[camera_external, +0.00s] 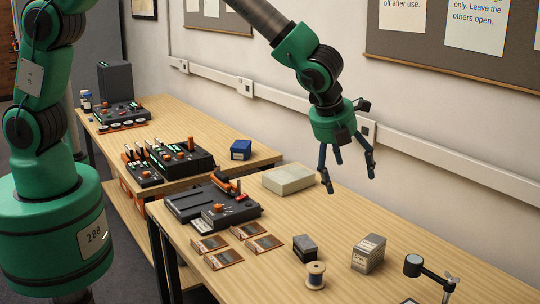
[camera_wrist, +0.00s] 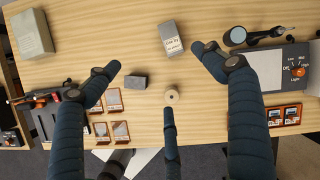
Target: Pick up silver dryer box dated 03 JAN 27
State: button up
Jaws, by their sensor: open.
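A silver-grey box (camera_external: 369,254) with a pale label stands on the near wooden table, right of centre. In the wrist view the silver-grey box (camera_wrist: 171,38) is at top centre with dark print on it; I cannot read a date. A smaller dark grey box (camera_external: 305,247) stands to its left, and this box also shows in the wrist view (camera_wrist: 135,82). My gripper (camera_external: 347,172) is open and empty, its fingers spread well above the table. In the wrist view my gripper's fingers (camera_wrist: 157,72) spread apart below and beside the boxes, touching neither.
A wooden spool (camera_external: 316,272) stands in front of the two boxes. A large pale box (camera_external: 290,179) lies by the wall. A dark device (camera_external: 212,205) and several framed cards (camera_external: 223,260) are left. A jointed stand (camera_external: 430,272) is right. Bare table lies between.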

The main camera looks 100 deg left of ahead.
aim_at(367, 241)
jog(key=w+a+f+m+p, duration=0.1)
jog(key=w+f+m, duration=0.3)
jog(key=f, duration=0.7)
jog(key=shift+w+a+f, duration=0.35)
jog(key=shift+w+a, duration=0.1)
jog(key=shift+w, duration=0.1)
jog(key=shift+f, duration=0.1)
jog(key=shift+x, duration=4.2)
jog(key=shift+s+a, duration=0.1)
jog(key=shift+b+x, duration=0.4)
jog(key=shift+x, duration=2.15)
jog(key=shift+s+f, duration=0.2)
jog(key=shift+f, duration=0.2)
jog(key=c, duration=1.5)
